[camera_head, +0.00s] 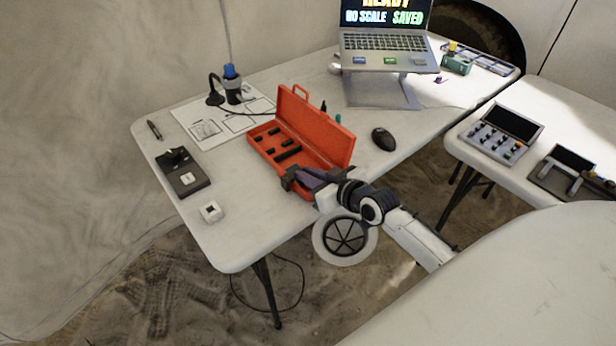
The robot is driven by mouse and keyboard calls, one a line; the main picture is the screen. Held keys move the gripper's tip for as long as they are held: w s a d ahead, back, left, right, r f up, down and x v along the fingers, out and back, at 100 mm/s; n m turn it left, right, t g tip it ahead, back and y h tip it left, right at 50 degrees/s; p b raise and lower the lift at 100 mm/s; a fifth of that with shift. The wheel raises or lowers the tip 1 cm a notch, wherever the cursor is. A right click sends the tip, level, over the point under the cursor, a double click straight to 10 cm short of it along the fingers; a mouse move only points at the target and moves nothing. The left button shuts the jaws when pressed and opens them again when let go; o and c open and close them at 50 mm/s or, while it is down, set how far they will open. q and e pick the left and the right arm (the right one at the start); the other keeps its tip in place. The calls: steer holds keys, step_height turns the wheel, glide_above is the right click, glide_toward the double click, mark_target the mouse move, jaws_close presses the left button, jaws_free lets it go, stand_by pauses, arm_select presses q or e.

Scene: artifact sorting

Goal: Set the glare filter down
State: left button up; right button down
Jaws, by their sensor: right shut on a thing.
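My right gripper (312,179) reaches in from the right, over the front edge of the open orange case (327,142). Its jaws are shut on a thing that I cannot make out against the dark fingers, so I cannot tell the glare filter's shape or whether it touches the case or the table. The case's lid stands up at the back, and several black pieces lie in its tray. My left gripper is out of view.
On the white table (240,241) are a small white block (211,212), a black box (183,173), a pen (154,130), a printed sheet (201,128), a mouse (383,139) and a laptop (385,43) on a stand. A second table (541,133) stands right.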

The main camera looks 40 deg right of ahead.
steer(key=shift+f, duration=0.25)
steer(key=shift+f, duration=0.15)
steer(key=c, duration=2.1)
jaws_free()
steer(key=shift+r, duration=0.3)
steer(key=a+p+v, duration=0.1)
steer(key=v, duration=1)
steer(key=s+a+f+g, duration=0.1)
steer(key=s+a+f, duration=0.4)
steer(key=s+a+f+g+y, duration=0.1)
steer(key=s+a+f+g, duration=0.1)
steer(key=s+a+f, duration=0.4)
steer(key=s+a+f+n+g, duration=0.1)
steer(key=s+a+f+g, duration=0.1)
steer(key=s+a+f, duration=0.3)
steer(key=shift+s+a+f, duration=0.4)
steer(key=shift+s+a, duration=0.15)
steer(key=shift+a, duration=0.2)
